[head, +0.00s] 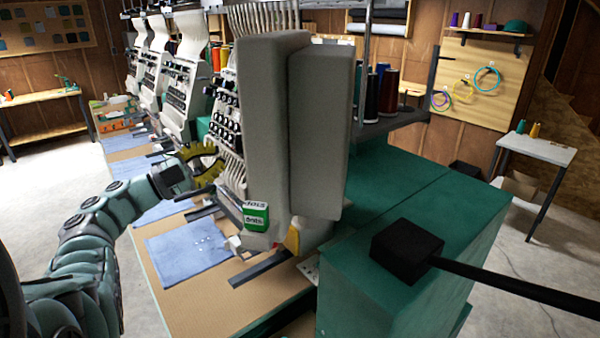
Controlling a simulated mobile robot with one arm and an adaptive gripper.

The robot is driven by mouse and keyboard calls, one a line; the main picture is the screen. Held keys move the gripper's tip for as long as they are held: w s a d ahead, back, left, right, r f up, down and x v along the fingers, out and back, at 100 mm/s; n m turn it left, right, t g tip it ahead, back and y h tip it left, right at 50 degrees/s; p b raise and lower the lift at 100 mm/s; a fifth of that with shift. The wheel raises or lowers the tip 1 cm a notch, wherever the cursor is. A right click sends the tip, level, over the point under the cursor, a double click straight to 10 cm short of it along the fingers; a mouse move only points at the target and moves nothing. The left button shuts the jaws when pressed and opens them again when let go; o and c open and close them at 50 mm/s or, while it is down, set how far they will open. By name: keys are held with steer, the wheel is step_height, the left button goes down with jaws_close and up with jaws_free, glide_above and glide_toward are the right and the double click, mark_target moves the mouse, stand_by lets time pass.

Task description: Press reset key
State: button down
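My gripper (217,163), with yellow ribbed fingers, is in front of the nearest embroidery machine head (270,130), left of its tall grey casing. Its fingers look spread apart, with nothing seen between them. It is above the blue cloth (188,252) on the tan table. A small green and white labelled box (255,216) sits low on the machine front, below and right of my gripper. A pale panel with small marks (311,268) shows at the table's right edge. I cannot make out which part is the reset key.
More machine heads (181,75) stand in a row toward the back left. A green cabinet (410,270) with a black block and rod (407,252) fills the right front. Thread cones (389,92) stand on a rack behind. Open floor lies at the left.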

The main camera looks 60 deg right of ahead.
steer(key=s+d+p, duration=0.3)
steer(key=s+p, duration=0.1)
steer(key=s, duration=0.4)
steer(key=shift+d, duration=0.15)
stand_by(1.4)
steer(key=shift+s+d, duration=0.15)
steer(key=shift+s, duration=0.25)
steer(key=shift+s+d+p, duration=0.2)
steer(key=shift+s+p, duration=0.1)
steer(key=shift+s, duration=0.15)
stand_by(0.6)
stand_by(0.4)
steer(key=shift+w+a, duration=0.2)
steer(key=shift+w, duration=0.25)
steer(key=shift+w+a, duration=0.2)
steer(key=shift+w, duration=0.25)
steer(key=shift+w+b, duration=0.1)
steer(key=shift+b, duration=0.2)
